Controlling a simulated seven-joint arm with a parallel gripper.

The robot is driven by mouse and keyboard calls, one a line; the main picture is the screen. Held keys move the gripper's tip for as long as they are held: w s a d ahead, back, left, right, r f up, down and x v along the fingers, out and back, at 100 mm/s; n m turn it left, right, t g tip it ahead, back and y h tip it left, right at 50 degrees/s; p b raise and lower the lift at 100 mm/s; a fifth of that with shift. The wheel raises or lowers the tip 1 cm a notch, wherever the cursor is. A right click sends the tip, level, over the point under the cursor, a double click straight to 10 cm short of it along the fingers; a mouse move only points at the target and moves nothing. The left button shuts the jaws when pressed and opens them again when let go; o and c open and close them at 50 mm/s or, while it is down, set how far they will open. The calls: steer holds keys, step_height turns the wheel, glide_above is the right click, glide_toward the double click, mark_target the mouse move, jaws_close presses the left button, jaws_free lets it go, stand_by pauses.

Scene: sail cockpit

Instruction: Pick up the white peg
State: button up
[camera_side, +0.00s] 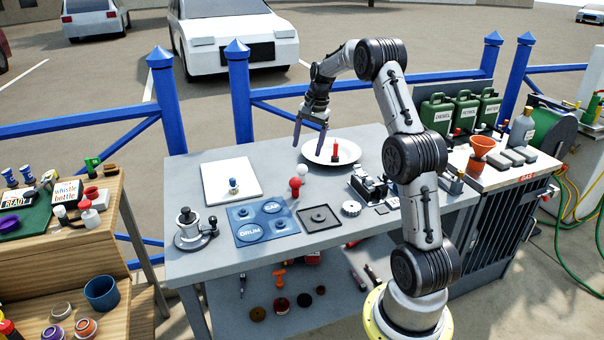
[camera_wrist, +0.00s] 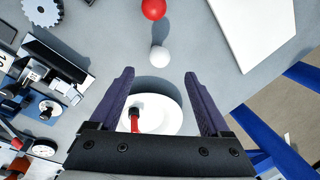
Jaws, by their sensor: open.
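A small white round-topped piece, which looks like the white peg (camera_wrist: 160,56), stands on the grey table in the wrist view, just beyond my fingertips. In the side view the white peg (camera_side: 302,170) is beside a red round-topped piece (camera_side: 295,182), in front of the white plate (camera_side: 318,159). My gripper (camera_side: 309,146) is open and empty, pointing down above the table near the plate's left side. In the wrist view my gripper (camera_wrist: 159,76) has its two dark fingers spread wide, with nothing between the tips. The peg's lower part is hard to make out.
A red upright piece (camera_side: 335,150) stands on the plate. A white board (camera_side: 215,180) lies to the left, and a blue panel (camera_side: 262,223) lies in front. Dark metal parts (camera_side: 369,183) and a gear (camera_side: 350,208) sit to the right. Blue railing (camera_side: 240,95) runs behind the table.

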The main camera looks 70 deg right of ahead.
mark_target(303, 165)
steer(key=f, duration=0.3)
steer(key=w+f, duration=0.1)
steer(key=f, duration=0.2)
steer(key=w+f, duration=0.1)
steer(key=f, duration=0.3)
steer(key=shift+d, duration=0.1)
jaws_close()
